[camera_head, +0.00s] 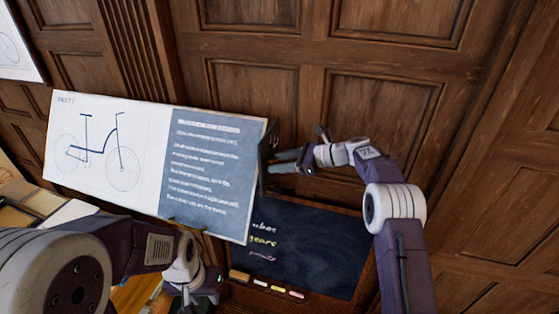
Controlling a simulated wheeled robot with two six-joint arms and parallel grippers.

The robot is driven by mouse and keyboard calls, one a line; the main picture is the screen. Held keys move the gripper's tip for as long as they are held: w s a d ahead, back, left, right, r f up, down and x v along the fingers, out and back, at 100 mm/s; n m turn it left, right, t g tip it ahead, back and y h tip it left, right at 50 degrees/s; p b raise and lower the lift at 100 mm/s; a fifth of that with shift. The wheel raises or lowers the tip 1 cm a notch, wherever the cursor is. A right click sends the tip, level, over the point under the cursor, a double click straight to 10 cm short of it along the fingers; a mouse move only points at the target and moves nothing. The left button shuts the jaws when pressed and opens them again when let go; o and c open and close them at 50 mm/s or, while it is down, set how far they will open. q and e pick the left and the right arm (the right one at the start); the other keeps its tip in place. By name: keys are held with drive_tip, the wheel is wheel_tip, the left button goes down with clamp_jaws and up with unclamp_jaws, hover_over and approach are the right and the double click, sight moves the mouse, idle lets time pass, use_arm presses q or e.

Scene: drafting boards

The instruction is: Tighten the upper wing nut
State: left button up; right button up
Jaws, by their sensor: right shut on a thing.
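A drafting board (128,192) stands tilted, with a bicycle drawing on its left and a grey text panel (212,165) on its right. A dark bracket (268,140) runs along its upper right edge. My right gripper (280,161) reaches in from the right and is shut at this bracket, where the upper wing nut sits. The fingers and the dark bracket hide the nut, so its angle does not show. My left gripper (203,291) is low, below the board; its fingers are too small and shadowed to read.
A chalkboard (310,255) with writing hangs below and right of the drafting board, with an eraser (239,276) and coloured chalks (278,288) on its ledge. Papers and trays (15,216) lie at lower left. Wood panelling (330,60) fills the back.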

drive_tip(key=shift+f, duration=0.15)
idle(0.4)
drive_tip(key=o, duration=1.4)
drive_tip(key=shift+c, duration=0.2)
drive_tip(key=shift+d, duration=0.1)
drive_tip(key=b+v, duration=0.4)
drive_tip(key=v, duration=0.5)
